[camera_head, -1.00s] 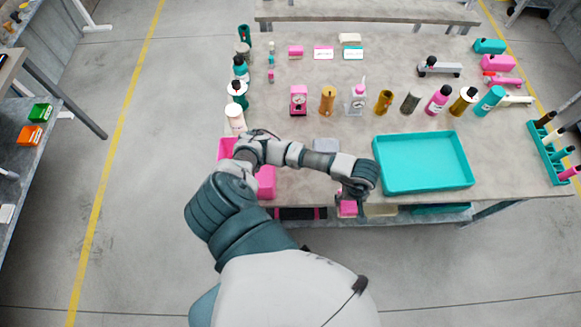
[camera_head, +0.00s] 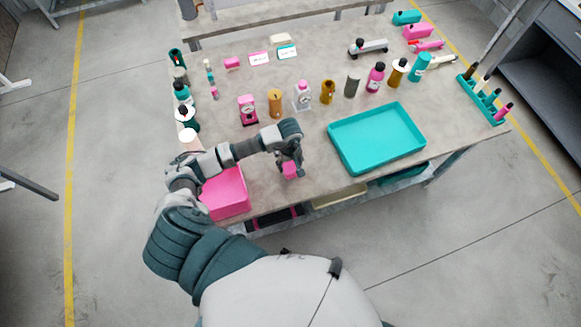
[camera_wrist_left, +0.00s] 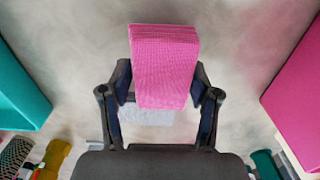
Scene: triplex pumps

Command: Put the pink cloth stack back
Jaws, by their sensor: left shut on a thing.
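The pink cloth stack (camera_head: 290,170) is between the fingers of my left gripper (camera_head: 290,166), over the table's near part between a pink bin and a teal tray. In the left wrist view the pink cloth stack (camera_wrist_left: 165,65) fills the space between the two fingers of my left gripper (camera_wrist_left: 163,95), which is shut on it. A pale grey flat thing (camera_wrist_left: 148,116) lies on the table beyond the stack in that view; my arm hides it in the head view. Whether the stack touches the table is unclear. My right gripper is not in view.
The pink bin (camera_head: 228,193) stands at the table's near left and the teal tray (camera_head: 378,140) to the right. Several bottles and a pink scale-like device (camera_head: 248,110) stand behind the gripper. A teal rack (camera_head: 482,97) is at the right edge.

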